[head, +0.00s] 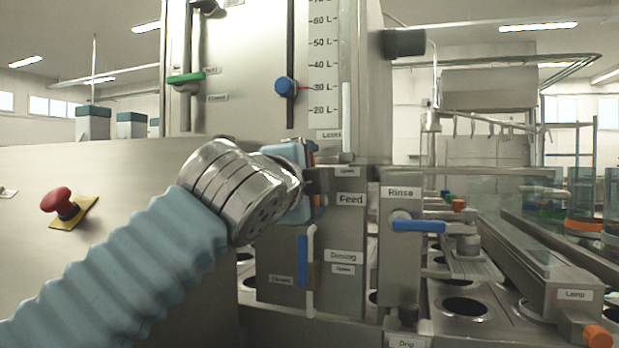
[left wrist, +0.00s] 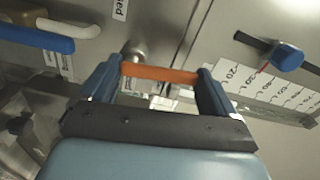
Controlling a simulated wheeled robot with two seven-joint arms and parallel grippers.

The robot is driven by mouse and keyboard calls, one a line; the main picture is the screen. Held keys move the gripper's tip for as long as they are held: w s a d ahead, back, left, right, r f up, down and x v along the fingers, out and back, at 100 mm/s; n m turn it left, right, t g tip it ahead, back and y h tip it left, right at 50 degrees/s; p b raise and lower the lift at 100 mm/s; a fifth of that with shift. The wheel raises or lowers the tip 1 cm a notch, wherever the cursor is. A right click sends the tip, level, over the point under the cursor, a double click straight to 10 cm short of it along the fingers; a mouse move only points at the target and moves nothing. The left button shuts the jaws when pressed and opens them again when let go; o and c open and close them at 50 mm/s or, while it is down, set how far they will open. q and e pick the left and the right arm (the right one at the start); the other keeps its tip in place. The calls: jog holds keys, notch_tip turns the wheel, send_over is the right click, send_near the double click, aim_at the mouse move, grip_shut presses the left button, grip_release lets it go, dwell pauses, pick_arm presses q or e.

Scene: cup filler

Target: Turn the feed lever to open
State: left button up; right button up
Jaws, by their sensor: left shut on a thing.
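The feed lever shows as an orange handle (left wrist: 160,74) in the left wrist view, next to a round metal pivot (left wrist: 132,50). My left gripper (left wrist: 158,80) has a blue finger at each end of the visible orange handle and is shut on it. In the head view my left gripper (head: 306,178) is at the left of the Feed label (head: 351,199), and only a sliver of orange shows there. The gripper and wrist hide most of the lever, so its exact angle is hard to tell. My right gripper is not in view.
Below is the Dosing lever (head: 303,262), blue and upright; the blue Rinse lever (head: 418,226) lies sideways at right. A red button (head: 62,203) is at left. A blue knob (head: 285,86) on the tank scale and a green handle (head: 186,78) are above.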

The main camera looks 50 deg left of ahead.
pick_arm(q)
jog(key=shift+w+d+m, duration=0.1)
jog(key=shift+d+m, duration=0.1)
jog(key=shift+m, duration=0.4)
jog(key=o, duration=1.2)
jog(key=shift+d, duration=0.1)
jog(key=b+v, duration=0.1)
jog(key=v, duration=1.2)
jog(key=shift+s+d, duration=0.1)
jog(key=shift+s, duration=0.3)
